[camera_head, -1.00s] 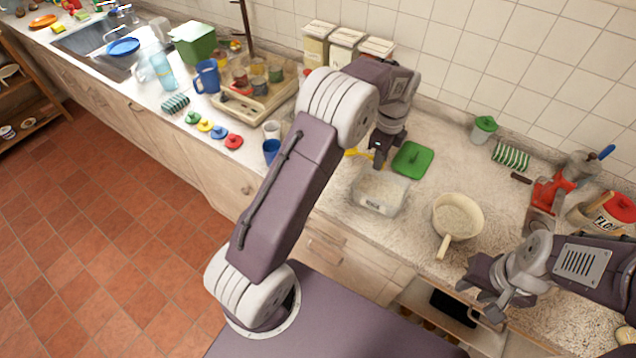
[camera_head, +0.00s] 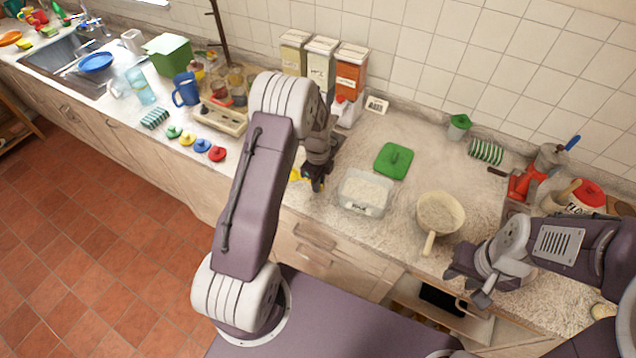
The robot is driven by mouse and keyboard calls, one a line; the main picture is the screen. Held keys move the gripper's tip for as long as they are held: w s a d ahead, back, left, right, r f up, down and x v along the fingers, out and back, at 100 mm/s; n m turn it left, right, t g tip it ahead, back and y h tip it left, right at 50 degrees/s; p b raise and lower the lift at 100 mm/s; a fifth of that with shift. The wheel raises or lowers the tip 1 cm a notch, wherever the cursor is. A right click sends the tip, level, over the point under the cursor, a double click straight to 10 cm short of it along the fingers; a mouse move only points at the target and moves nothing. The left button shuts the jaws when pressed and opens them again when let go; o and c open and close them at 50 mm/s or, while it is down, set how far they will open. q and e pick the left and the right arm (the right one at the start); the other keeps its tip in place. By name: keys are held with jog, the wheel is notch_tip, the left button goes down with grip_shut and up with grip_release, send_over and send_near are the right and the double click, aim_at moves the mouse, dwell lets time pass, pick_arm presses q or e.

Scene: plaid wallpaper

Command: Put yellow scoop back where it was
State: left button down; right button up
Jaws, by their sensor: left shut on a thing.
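The yellow scoop (camera_head: 295,176) shows only as a small yellow patch beside my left gripper (camera_head: 316,184); the rest is hidden by the gripper and arm. My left gripper is shut on it, left of the clear container (camera_head: 364,193) of white grains, near the counter's front edge. The container is open, and the green lid (camera_head: 393,161) lies behind it on the counter. My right gripper (camera_head: 468,285) is at the counter's front edge at right, below the cream pan; I cannot tell how far its fingers are apart.
A cream pan (camera_head: 440,213) of grains stands right of the container, its handle toward the front. Several canisters (camera_head: 320,62) stand at the back wall. A wooden tray (camera_head: 222,118) with jars and a blue mug (camera_head: 186,89) are at left. A red grinder (camera_head: 527,184) stands at right.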

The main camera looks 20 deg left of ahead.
pick_arm(q)
jog(key=shift+w+f, duration=0.1)
jog(key=shift+f, duration=0.6)
jog(key=c, duration=1.4)
grip_release()
jog(key=shift+c, duration=0.2)
jog(key=shift+r, duration=0.4)
notch_tip(320, 180, up, 12)
jog(key=b, duration=0.2)
jog(key=s+d+n, duration=0.3)
jog(key=s+n, duration=0.6)
jog(key=s+d+n+t, duration=0.1)
jog(key=s+d+n, duration=0.1)
jog(key=s+n, duration=0.7)
jog(key=shift+d+f+n, duration=0.35)
jog(key=shift+d+n, duration=0.05)
jog(key=shift+n, duration=0.2)
